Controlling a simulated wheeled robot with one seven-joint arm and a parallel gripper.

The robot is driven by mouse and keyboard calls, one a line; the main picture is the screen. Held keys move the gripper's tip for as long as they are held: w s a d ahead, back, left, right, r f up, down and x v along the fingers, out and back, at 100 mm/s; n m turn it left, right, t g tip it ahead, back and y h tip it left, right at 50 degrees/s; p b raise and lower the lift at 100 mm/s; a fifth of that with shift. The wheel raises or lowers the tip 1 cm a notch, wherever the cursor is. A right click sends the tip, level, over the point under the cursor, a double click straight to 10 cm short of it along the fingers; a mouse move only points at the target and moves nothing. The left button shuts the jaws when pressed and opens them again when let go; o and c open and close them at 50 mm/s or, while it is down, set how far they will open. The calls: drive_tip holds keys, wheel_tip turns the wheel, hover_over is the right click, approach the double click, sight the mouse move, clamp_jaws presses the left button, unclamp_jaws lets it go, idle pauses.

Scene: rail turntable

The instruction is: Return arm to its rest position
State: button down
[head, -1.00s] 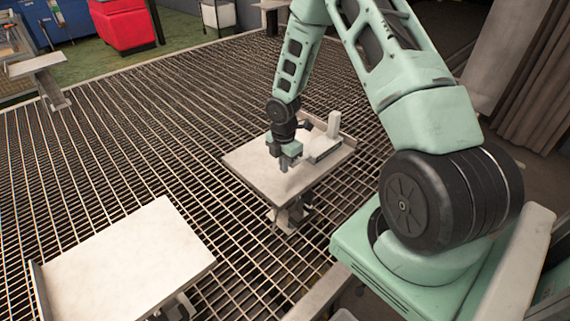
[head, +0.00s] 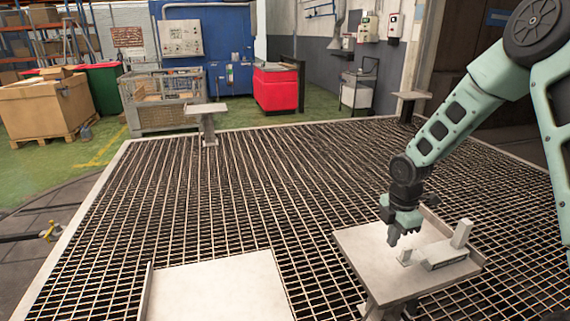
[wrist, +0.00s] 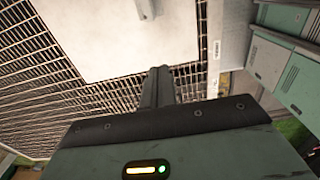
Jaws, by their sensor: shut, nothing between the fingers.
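My gripper (head: 393,240) hangs from my green arm at the right of the head view, pointing down over a white table (head: 372,270). Its fingers are together with nothing between them, and they stay a little above the table top. In the wrist view the shut fingers (wrist: 157,86) reach towards a pale table top (wrist: 120,45).
On the white table stand a small light piece (head: 405,257) and a grey fixture (head: 445,257) with an upright block. Another pale table (head: 220,290) is at the front. A pedestal (head: 207,125) stands on the grating's far side. Open grating (head: 230,190) lies between.

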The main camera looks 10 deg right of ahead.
drive_tip(key=s+a+r+m, duration=0.25)
drive_tip(key=a+r, duration=0.25)
drive_tip(key=a, duration=0.3)
drive_tip(key=s+a+r+m, duration=0.2)
drive_tip(key=s+a+r, duration=0.25)
drive_tip(key=a, duration=0.45)
drive_tip(key=s+a+r+m, duration=0.3)
drive_tip(key=s+a, duration=0.2)
drive_tip(key=s, duration=0.4)
drive_tip(key=s+a+r+m, duration=0.3)
drive_tip(key=s+a+r, duration=0.1)
drive_tip(key=s, duration=0.6)
drive_tip(key=shift+a+y, duration=0.3)
drive_tip(key=shift+a, duration=0.55)
